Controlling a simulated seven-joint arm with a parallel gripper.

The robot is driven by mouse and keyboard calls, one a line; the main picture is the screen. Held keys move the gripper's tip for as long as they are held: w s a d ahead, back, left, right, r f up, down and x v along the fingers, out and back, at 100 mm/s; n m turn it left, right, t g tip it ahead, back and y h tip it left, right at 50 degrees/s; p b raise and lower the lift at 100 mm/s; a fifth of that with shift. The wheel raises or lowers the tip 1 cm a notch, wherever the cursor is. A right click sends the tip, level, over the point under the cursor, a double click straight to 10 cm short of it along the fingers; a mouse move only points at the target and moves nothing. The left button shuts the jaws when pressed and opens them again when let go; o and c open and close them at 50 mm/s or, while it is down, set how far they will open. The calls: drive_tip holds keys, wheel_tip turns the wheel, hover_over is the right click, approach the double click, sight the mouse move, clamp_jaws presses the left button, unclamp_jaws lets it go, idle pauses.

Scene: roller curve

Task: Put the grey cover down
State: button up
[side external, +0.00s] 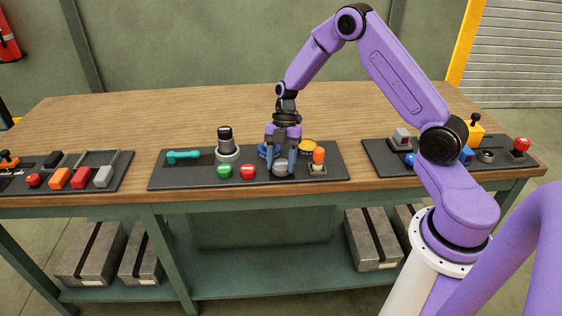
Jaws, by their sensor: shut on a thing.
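The grey cover (281,170) is a small rounded grey piece at the front of the middle dark panel (215,181). The cover is low, close to the panel surface. I cannot tell whether it touches the panel. What lies under the cover is hidden.
Beside the cover stand a red button (248,172), a green button (224,171) and an orange-topped lever (318,160). A yellow-orange round part (307,146) is behind. A black-topped knob (225,142) and teal handle (183,156) are left. The rear tabletop (170,115) is clear.

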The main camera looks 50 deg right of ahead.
drive_tip(key=shift+f, duration=0.15)
drive_tip(key=o, duration=1.4)
